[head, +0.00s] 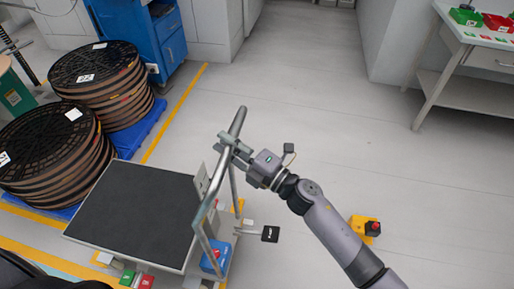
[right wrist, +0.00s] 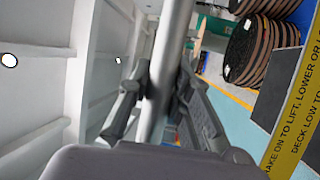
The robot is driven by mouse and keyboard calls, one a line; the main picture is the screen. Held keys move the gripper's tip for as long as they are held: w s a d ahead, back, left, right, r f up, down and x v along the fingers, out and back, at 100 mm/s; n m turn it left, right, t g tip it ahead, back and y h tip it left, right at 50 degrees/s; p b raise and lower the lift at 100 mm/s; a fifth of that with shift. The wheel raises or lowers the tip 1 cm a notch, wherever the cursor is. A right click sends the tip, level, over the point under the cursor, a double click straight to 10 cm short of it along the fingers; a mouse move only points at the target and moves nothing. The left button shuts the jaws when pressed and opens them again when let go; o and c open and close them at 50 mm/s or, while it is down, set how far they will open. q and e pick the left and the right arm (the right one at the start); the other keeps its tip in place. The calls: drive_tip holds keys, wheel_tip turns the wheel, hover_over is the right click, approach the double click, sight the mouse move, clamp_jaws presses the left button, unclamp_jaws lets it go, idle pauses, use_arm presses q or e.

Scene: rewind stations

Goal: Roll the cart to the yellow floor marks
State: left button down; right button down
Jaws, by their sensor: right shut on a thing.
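The cart has a dark flat deck (head: 135,214) and a grey tube handle (head: 206,208) on its right side. My right gripper (head: 232,146) is shut on the handle's upper part. In the right wrist view the handle tube (right wrist: 170,50) passes between the two fingers (right wrist: 160,105). Yellow floor line (head: 178,112) runs beside the deck's far left corner. Smaller yellow marks (head: 103,258) show at the cart's near edge; the cart partly hides the floor there. My left gripper is not in view.
Stacked black reels (head: 95,72) on blue pallets stand close left of the cart. A blue cabinet (head: 142,40) is behind them. A workbench (head: 470,60) is far right. The middle floor is clear.

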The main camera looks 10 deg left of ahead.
drive_tip(key=a, duration=0.3)
drive_tip(key=a+f, duration=0.1)
drive_tip(key=a, duration=0.1)
drive_tip(key=shift+s, duration=0.1)
drive_tip(key=shift+d, duration=0.15)
drive_tip(key=c, duration=1.8)
unclamp_jaws()
drive_tip(key=o, duration=0.4)
drive_tip(key=shift+r, duration=0.2)
drive_tip(key=shift+c, duration=0.2)
drive_tip(key=shift+r, duration=0.15)
drive_tip(key=v, duration=1.2)
